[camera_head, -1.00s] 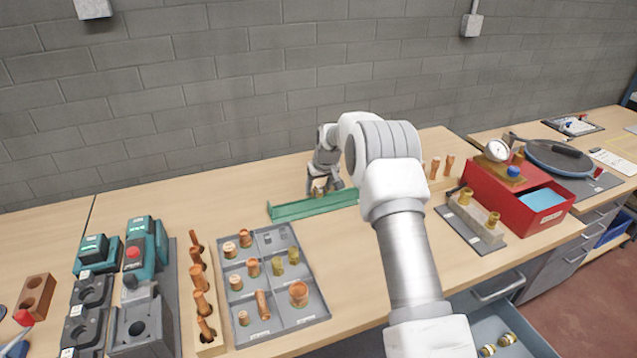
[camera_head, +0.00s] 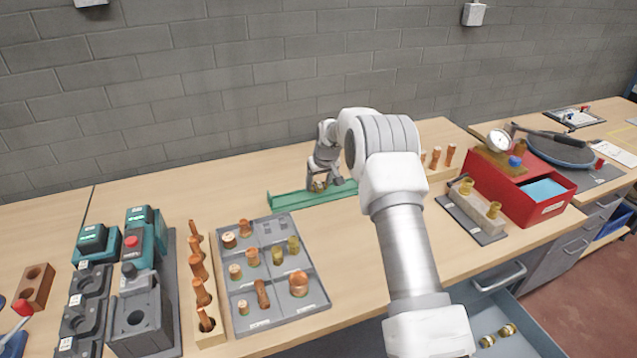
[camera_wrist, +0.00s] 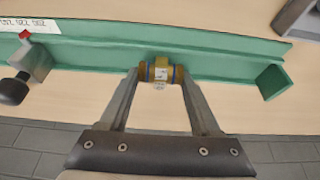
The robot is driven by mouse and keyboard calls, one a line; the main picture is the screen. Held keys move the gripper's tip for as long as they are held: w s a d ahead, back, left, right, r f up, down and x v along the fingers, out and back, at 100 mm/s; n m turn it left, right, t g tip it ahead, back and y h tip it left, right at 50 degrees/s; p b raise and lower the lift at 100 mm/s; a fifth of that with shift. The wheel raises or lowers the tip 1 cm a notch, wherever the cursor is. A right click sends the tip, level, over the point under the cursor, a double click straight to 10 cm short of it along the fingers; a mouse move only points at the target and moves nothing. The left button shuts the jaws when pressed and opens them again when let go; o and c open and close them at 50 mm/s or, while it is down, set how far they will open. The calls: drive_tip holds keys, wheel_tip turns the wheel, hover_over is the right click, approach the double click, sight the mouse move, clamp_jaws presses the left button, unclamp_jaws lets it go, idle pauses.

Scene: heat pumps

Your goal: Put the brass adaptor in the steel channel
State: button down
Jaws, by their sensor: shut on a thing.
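The brass adaptor (camera_wrist: 160,72) is held between the two fingertips of my gripper (camera_wrist: 160,74) in the wrist view. It is a yellow-brass piece with a pale label and bluish edges. It appears over the green channel (camera_wrist: 222,64), close to its wall; I cannot tell whether it touches. In the head view my gripper (camera_head: 318,184) is at the channel (camera_head: 290,201), on the far part of the bench, and the adaptor is small there. The channel has an upright end plate (camera_wrist: 271,81) on the right and a red-tipped clamp (camera_wrist: 32,62) on the left.
A grey compartment tray (camera_head: 285,318) with copper and brass fittings lies in front of the channel. A red box (camera_head: 540,208) and a block with brass pieces (camera_head: 482,208) stand right. An open drawer (camera_head: 535,345) holds two brass fittings.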

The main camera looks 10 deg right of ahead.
drive_tip(key=shift+f, duration=0.2)
unclamp_jaws()
